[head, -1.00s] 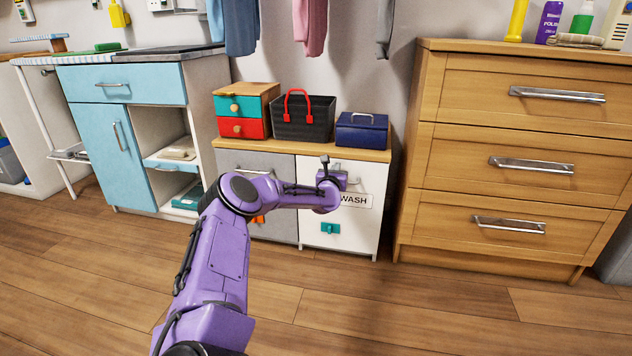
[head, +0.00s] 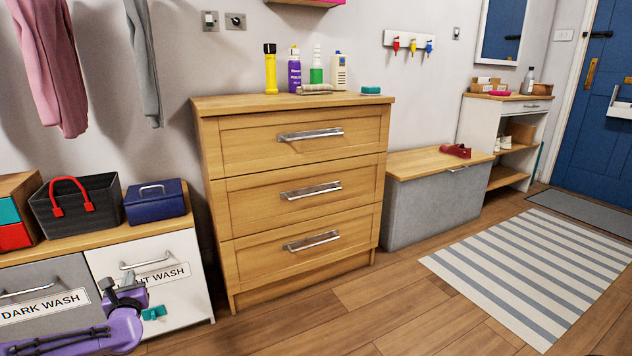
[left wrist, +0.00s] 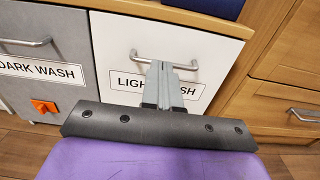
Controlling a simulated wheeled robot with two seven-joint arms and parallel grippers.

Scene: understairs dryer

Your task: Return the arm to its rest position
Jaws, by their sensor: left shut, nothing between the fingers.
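My left arm is purple and comes in at the lower left of the head view. Its gripper (head: 128,279) is in front of the white laundry front labelled "LIGHT WASH" (head: 184,300). In the left wrist view the two grey fingers (left wrist: 159,68) are together with nothing between them. They overlap the metal handle (left wrist: 190,64) of the white front in that view; I cannot tell how far apart they are. My right gripper is not in view.
The grey "DARK WASH" front (head: 40,285) is left of the white one. A wooden chest of drawers (head: 290,150) stands to the right. Beyond it are a grey bench (head: 430,212) and a striped rug (head: 540,270). The wooden floor (head: 400,310) in front is clear.

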